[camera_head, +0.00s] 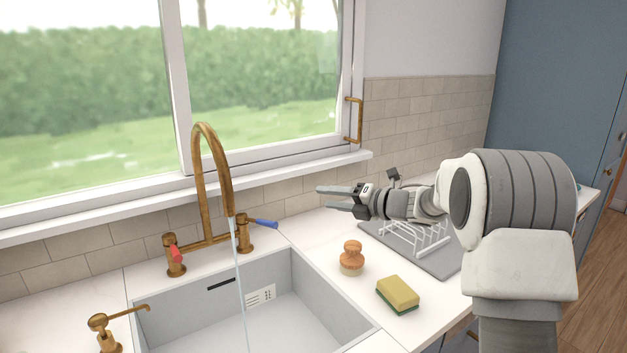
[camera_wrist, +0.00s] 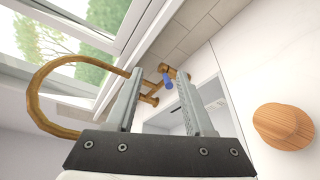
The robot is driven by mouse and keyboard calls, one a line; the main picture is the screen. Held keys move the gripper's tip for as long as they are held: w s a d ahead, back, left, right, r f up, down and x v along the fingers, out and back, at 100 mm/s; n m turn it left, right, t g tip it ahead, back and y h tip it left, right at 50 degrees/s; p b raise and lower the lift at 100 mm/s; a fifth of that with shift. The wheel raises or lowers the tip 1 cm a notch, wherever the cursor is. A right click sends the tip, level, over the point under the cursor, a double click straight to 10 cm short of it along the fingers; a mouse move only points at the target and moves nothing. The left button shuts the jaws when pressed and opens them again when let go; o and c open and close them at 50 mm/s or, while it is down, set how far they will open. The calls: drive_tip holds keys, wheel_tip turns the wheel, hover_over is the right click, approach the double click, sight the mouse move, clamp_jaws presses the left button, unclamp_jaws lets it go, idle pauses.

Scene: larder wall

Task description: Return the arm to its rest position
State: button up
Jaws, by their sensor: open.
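My arm reaches in from the right in the head view, over the counter to the right of the sink. My gripper (camera_head: 335,198) points left toward the brass tap, with its two fingers apart and nothing between them. In the wrist view my gripper (camera_wrist: 158,100) also shows open and empty. The blue tap handle (camera_wrist: 168,82) appears between the fingers there, some way beyond them. In the head view the brass tap (camera_head: 200,190) stands behind the sink, with water running from its spout. Its blue handle (camera_head: 262,223) points right and its red handle (camera_head: 174,252) is at the left.
The sink (camera_head: 300,296) is below and left of my gripper. A wooden-topped brush (camera_head: 351,254) and a yellow-green sponge (camera_head: 398,292) sit on the counter. A white dish rack (camera_head: 425,238) on a grey mat stands under my arm. The window (camera_head: 270,80) and its sill are behind.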

drive_tip(key=s+d+r+m+t+h+p, duration=0.2)
drive_tip(key=d+r+m+t+h, duration=0.4)
drive_tip(key=r+m, duration=0.5)
drive_tip(key=s+d+r+m+g+h+p, duration=0.1)
drive_tip(key=s+d+r+m+h, duration=0.15)
drive_tip(key=s+m+h, duration=0.2)
drive_tip(key=s+d+r+m+g+h, duration=0.1)
drive_tip(key=s+d+r+m+h, duration=0.1)
drive_tip(key=s+d+m+h, duration=0.25)
drive_tip(key=s+a+f+m+g+y+p, duration=0.1)
drive_tip(key=s+f+m+g, duration=0.1)
drive_tip(key=s, duration=0.8)
drive_tip(key=s+a+f+m+g+y+p, duration=0.1)
drive_tip(key=s+f+m+g, duration=0.2)
drive_tip(key=s, duration=0.8)
drive_tip(key=s+a+f+m+g, duration=0.2)
drive_tip(key=s+f+m, duration=0.3)
drive_tip(key=s+m, duration=0.3)
drive_tip(key=s+g, duration=0.1)
drive_tip(key=s, duration=0.2)
drive_tip(key=shift+s+f+m+y+p, duration=0.15)
drive_tip(key=shift+f+m+y+p, duration=0.15)
drive_tip(key=shift+m+y+p, duration=0.1)
